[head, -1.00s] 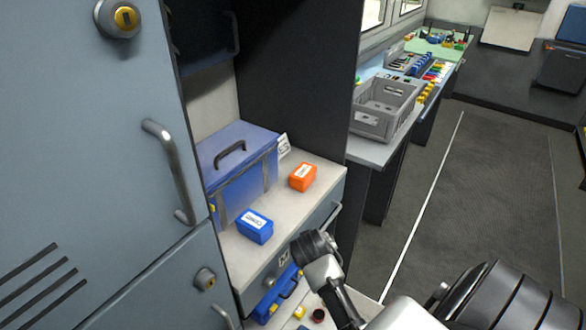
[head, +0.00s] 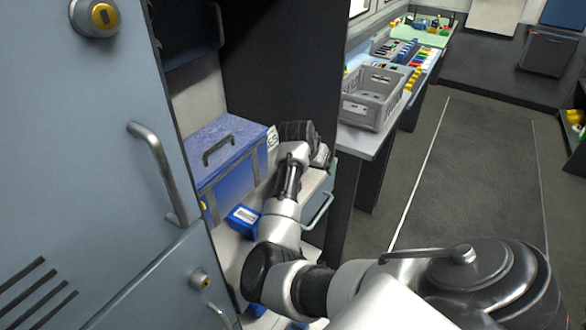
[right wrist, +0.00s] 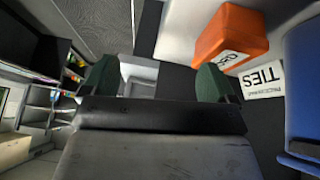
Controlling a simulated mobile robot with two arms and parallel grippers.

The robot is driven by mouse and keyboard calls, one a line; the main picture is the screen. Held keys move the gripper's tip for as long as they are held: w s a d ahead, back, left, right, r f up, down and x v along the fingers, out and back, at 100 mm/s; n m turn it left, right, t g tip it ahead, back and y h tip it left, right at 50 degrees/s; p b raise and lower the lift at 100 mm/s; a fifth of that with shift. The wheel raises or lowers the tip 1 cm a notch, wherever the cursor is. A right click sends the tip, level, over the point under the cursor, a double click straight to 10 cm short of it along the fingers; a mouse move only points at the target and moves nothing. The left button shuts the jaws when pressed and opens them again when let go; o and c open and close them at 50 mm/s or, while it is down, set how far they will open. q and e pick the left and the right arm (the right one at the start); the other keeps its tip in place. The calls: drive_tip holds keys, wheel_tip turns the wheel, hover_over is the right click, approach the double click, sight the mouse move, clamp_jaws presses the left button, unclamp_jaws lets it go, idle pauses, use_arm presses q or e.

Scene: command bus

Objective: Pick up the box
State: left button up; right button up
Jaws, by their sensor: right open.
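My right gripper is open and empty; its two dark green fingertips show in the right wrist view (right wrist: 157,78), well apart. An orange box (right wrist: 232,36) with a white label lies beside the right-hand finger there, outside the jaws. In the head view my right arm reaches over the counter and hides the orange box. The fingers cannot be made out in the head view. My left gripper is not in view.
A large blue case (head: 228,157) with a black handle stands behind the small blue box. A white TIES card (right wrist: 263,79) is near the orange box. A grey locker door (head: 100,150) bounds the left. A grey crate (head: 372,97) sits on the bench beyond; the aisle floor is clear.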

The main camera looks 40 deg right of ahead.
drive_tip(key=shift+m+y, duration=0.3)
drive_tip(key=shift+y, duration=0.6)
drive_tip(key=w+a+r, duration=0.1)
drive_tip(key=w, duration=0.1)
drive_tip(key=w+a+r, duration=0.1)
drive_tip(key=w, duration=0.1)
drive_tip(key=w+a+r, duration=0.1)
drive_tip(key=w, duration=0.1)
drive_tip(key=shift+w+a+r, duration=0.15)
drive_tip(key=shift+w+a, duration=0.15)
drive_tip(key=shift+a, duration=0.05)
drive_tip(key=b+x, duration=0.5)
drive_tip(key=b, duration=0.1)
drive_tip(key=shift+w+f, duration=0.1)
drive_tip(key=shift+f, duration=0.1)
drive_tip(key=b+x, duration=0.5)
drive_tip(key=b, duration=0.2)
drive_tip(key=shift+w+d+f+b, duration=0.15)
drive_tip(key=shift+w+d+b, duration=0.05)
drive_tip(key=shift+b, duration=0.2)
drive_tip(key=shift+c, duration=0.4)
drive_tip(key=c, duration=1)
